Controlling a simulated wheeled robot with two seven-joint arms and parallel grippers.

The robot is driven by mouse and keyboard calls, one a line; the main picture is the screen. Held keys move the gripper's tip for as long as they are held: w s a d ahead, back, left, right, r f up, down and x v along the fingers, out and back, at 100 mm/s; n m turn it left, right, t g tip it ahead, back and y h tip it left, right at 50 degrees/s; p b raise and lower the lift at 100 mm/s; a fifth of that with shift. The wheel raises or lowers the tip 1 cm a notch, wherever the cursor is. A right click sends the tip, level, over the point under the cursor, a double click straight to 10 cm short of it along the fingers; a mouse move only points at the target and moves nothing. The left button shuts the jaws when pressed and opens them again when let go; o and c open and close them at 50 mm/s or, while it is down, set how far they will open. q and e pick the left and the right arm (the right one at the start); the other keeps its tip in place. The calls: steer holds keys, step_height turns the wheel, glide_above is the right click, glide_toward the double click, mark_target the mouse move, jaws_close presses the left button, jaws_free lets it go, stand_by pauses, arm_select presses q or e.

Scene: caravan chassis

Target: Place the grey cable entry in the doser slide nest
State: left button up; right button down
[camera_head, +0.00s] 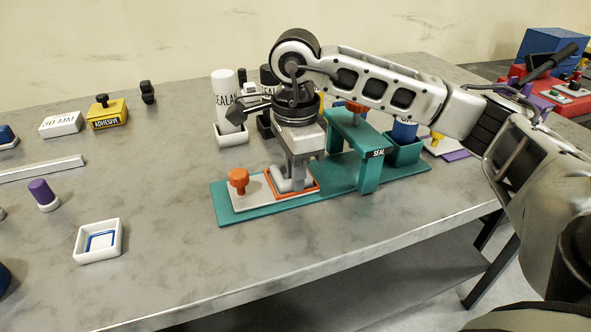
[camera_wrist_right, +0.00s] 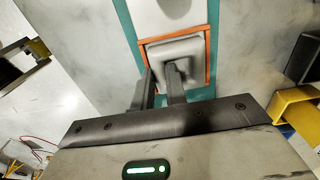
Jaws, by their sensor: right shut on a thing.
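The doser (camera_head: 395,179) is a teal base with a teal bridge marked SEAL. Its grey slide (camera_head: 247,197) carries an orange knob (camera_head: 238,179). The nest (camera_head: 316,192) is an orange-edged square on the slide, also in the wrist view (camera_wrist_right: 207,58). My right gripper (camera_head: 292,180) points down over the nest, shut on the grey cable entry (camera_wrist_right: 188,48). The entry has a square flange and a raised middle. It appears inside the orange edge; whether it rests fully on the nest floor I cannot tell. My left gripper is out of view.
A yellow ADHESIVE block (camera_head: 107,114) and a white 30 MM block (camera_head: 60,124) are at the back left. A white tray (camera_head: 83,256) with a blue square is front left. The bench between tray and doser is clear.

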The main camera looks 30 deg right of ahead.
steer(key=shift+s+f+b, duration=0.1)
steer(key=shift+f+b, duration=0.3)
steer(key=shift+f, duration=0.1)
steer(key=c, duration=1.6)
jaws_free()
steer(key=shift+a, duration=0.1)
steer(key=shift+c, duration=0.2)
steer(key=shift+o, duration=1.2)
steer(key=shift+f, duration=0.2)
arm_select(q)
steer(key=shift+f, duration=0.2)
arm_select(e)
steer(key=shift+s, duration=0.1)
steer(key=shift+r, duration=0.15)
steer(key=shift+r+p, duration=0.3)
steer(key=shift+p, duration=0.15)
arm_select(q)
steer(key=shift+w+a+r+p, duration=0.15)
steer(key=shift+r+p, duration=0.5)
steer(key=shift+p, duration=0.35)
arm_select(e)
step_height(320, 180, up, 13)
steer(key=shift+w+f, duration=0.15)
steer(key=shift+w, duration=0.05)
